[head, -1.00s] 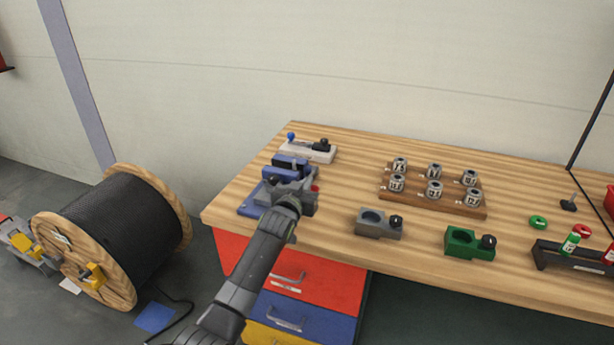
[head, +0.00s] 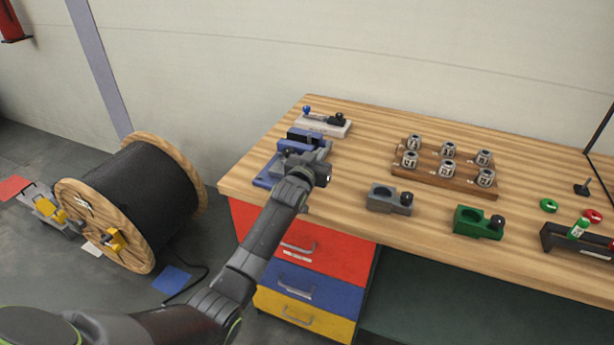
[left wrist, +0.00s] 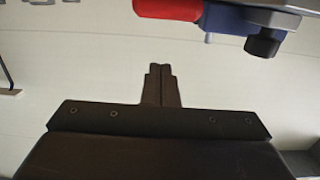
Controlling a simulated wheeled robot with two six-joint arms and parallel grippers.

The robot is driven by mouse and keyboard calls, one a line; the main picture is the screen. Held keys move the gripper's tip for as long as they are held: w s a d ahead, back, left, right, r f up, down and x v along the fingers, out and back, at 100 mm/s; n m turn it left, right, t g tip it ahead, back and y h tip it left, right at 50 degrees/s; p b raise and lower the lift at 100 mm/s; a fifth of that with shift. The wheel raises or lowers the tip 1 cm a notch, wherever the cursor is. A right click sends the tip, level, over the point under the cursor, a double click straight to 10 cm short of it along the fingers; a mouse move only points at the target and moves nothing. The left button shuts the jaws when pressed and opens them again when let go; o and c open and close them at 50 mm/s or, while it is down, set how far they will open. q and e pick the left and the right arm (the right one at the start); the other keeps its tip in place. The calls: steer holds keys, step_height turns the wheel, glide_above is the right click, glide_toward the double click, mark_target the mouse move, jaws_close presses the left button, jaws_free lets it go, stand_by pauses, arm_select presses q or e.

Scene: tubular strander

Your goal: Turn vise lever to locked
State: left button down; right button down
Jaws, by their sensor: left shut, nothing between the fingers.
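The blue vise (head: 306,137) with grey parts stands at the left end of the workbench. My left gripper (head: 322,175) is at the vise's near side and hides part of it. In the left wrist view the left gripper's fingers (left wrist: 161,78) are closed together with nothing between them. That view shows the red lever handle (left wrist: 168,9) at the top edge, apart from the fingertips in the picture, beside a blue vise part (left wrist: 228,18) and a black knob (left wrist: 263,44). The lever is hidden in the head view. My right gripper is not in view.
The wooden workbench (head: 340,205) also carries a white fixture (head: 322,124), a grey block (head: 388,199), a green block (head: 478,223) and a wooden rack (head: 440,177) of metal collets. A large cable reel (head: 140,205) stands on the floor at left.

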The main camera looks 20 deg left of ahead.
arm_select(q)
steer(key=s+f, duration=0.1)
steer(key=s, duration=0.2)
steer(key=s+f, duration=0.1)
steer(key=s, duration=0.2)
steer(key=s+f+b, duration=0.1)
steer(key=s, duration=0.2)
steer(key=shift+a+f, duration=0.15)
steer(key=shift+a, duration=0.05)
steer(key=s+a+f+g+y, duration=0.1)
steer(key=s+a+f+g, duration=0.15)
steer(key=s+f, duration=0.5)
steer(key=s+a+f+g+y, duration=0.15)
steer(key=s+f+g, duration=0.25)
steer(key=s, duration=0.6)
steer(key=s+a+f+n+g, duration=0.2)
steer(key=s+g, duration=0.5)
steer(key=s, duration=1.9)
step_height(320, 180, down, 23)
steer(key=a+m+g, duration=0.1)
steer(key=a+g, duration=0.1)
steer(key=s+d+f, duration=0.1)
steer(key=s+f, duration=1.3)
steer(key=f, duration=0.3)
steer(key=shift+s+f+g+h, duration=0.25)
steer(key=shift+s+g+h, duration=0.1)
steer(key=shift+s+h, duration=0.1)
steer(key=shift+d, duration=0.1)
